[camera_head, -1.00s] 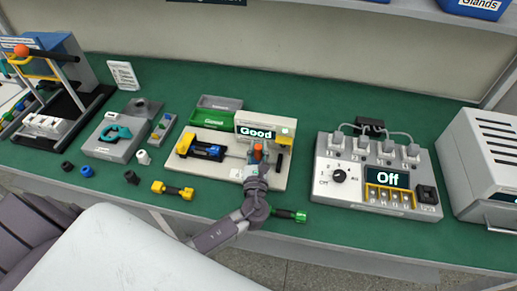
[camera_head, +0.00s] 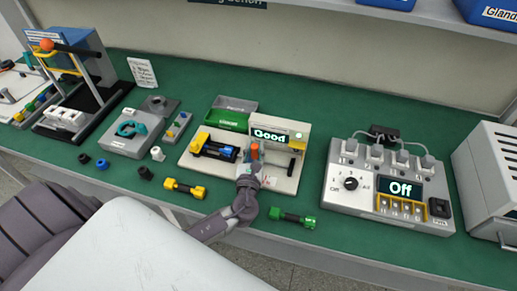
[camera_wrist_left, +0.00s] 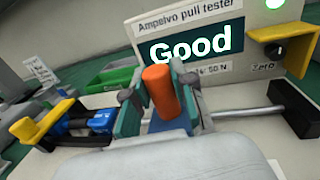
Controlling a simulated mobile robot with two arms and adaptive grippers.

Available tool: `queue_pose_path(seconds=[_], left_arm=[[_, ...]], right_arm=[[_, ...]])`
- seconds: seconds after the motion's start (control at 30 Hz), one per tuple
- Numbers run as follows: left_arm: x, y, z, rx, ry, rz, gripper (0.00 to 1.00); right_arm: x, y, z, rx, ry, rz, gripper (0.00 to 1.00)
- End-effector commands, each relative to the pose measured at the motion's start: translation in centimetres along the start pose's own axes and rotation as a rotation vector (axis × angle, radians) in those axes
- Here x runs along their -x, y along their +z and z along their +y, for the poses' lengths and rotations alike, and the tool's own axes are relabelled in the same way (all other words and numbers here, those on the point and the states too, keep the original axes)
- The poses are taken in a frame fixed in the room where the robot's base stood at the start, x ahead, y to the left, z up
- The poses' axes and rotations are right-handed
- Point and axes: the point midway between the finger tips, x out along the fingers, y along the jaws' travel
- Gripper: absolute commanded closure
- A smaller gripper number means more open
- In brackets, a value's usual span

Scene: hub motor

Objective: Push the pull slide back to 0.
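The pull tester (camera_head: 283,131) stands mid-bench, its screen reading "Good" with a green light beside it. Its pull slide has an upright orange handle (camera_wrist_left: 161,92), which also shows in the head view (camera_head: 254,151). A metal rod (camera_wrist_left: 235,113) runs right from the handle area to a black end block (camera_wrist_left: 288,108). A blue and black part (camera_wrist_left: 88,122) sits left of the handle by a yellow holder (camera_wrist_left: 42,123). My left gripper (camera_wrist_left: 160,98) has its fingers on both sides of the handle, apparently closed on it. My right gripper is out of view.
A yellow-black piece (camera_head: 185,188) and a green-black piece (camera_head: 292,217) lie in front of the tester. A control box reading "Off" (camera_head: 345,205) stands right. A green bin (camera_head: 233,121) sits behind. A black knob on a yellow mount (camera_wrist_left: 270,52) is beside "Zero".

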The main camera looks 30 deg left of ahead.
Motion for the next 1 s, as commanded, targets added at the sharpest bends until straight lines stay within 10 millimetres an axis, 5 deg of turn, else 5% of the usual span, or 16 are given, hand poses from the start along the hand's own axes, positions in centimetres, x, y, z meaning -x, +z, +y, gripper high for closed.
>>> queue_pose_path(seconds=[0.17, 0.57, 1.0], left_arm=[[-0.1, 0.0, 0.3, -0.005, 0.008, -0.002, 0.48], [0.8, -0.1, 0.1, -0.003, 0.003, -0.001, 0.48], [9.4, -0.1, 0.3, -0.003, 0.006, 0.001, 0.48]], right_arm=[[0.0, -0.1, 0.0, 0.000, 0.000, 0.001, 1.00], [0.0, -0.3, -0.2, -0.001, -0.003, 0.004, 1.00], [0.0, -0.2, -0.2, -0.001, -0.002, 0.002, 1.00]])
